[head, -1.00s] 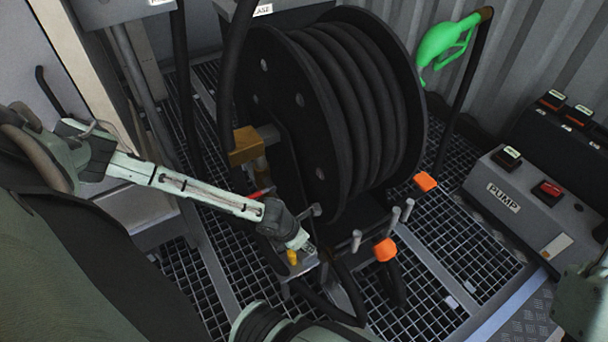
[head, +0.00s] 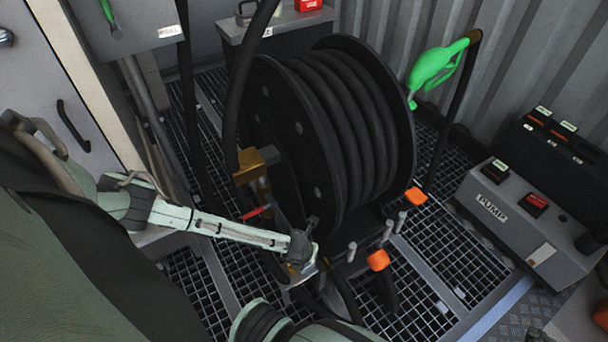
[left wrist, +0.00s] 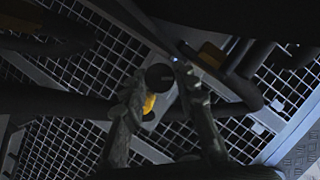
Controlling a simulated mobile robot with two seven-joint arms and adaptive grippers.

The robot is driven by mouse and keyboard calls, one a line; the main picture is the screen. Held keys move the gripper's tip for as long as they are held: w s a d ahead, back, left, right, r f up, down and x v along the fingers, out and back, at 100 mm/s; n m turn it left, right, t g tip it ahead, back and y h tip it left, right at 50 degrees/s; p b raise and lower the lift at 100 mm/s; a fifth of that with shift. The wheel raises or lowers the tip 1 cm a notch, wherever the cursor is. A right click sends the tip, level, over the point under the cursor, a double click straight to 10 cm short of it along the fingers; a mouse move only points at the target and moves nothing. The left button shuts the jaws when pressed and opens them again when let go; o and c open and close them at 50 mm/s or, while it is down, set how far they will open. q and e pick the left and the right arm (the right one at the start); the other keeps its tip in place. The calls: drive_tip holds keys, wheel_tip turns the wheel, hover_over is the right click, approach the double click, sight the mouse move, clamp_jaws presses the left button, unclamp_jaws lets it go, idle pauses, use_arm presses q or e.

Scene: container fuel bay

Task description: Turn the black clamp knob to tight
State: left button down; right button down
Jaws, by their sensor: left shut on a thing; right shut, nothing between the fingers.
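The black clamp knob (left wrist: 160,77) shows as a round dark disc in the left wrist view, with a yellow part (left wrist: 149,104) beside it. My left gripper (left wrist: 160,92) has one finger on each side of the knob and is shut on it. In the head view my left gripper (head: 300,268) is at the foot of the hose reel, and its wrist hides the knob. My right gripper (head: 537,335) shows only as a small dark part at the bottom right edge, shut and empty.
The black hose reel (head: 335,130) stands just behind my left gripper. Orange-capped parts (head: 379,260) and grey pegs (head: 387,232) are close to its right. A green nozzle (head: 435,66) hangs behind. The pump panel (head: 510,205) is at right. Grating covers the floor.

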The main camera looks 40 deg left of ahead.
use_arm(q)
drive_tip(key=n+p, duration=0.1)
drive_tip(key=n, duration=0.1)
drive_tip(key=shift+d+r+n+y+p, duration=0.1)
drive_tip(key=shift+n+y+p, duration=0.2)
drive_tip(key=shift+y+p, duration=0.1)
drive_tip(key=shift+n+g+p, duration=0.3)
drive_tip(key=shift+n, duration=0.2)
drive_tip(key=shift+w+n+y, duration=0.1)
drive_tip(key=shift+n+y, duration=0.3)
drive_tip(key=shift+n, duration=0.2)
use_arm(e)
drive_tip(key=s+d+f+m+g+h, duration=0.1)
drive_tip(key=s+d+f+g+h, duration=0.1)
drive_tip(key=s+d+f+g, duration=0.3)
drive_tip(key=shift+s+d+f+g, duration=0.3)
drive_tip(key=shift+s+d+f, duration=0.45)
drive_tip(key=shift+s+d, duration=0.6)
drive_tip(key=shift+s+a, duration=0.2)
drive_tip(key=shift+a, duration=0.05)
use_arm(q)
drive_tip(key=c, duration=1.2)
unclamp_jaws()
drive_tip(key=shift+o, duration=0.2)
drive_tip(key=v, duration=0.8)
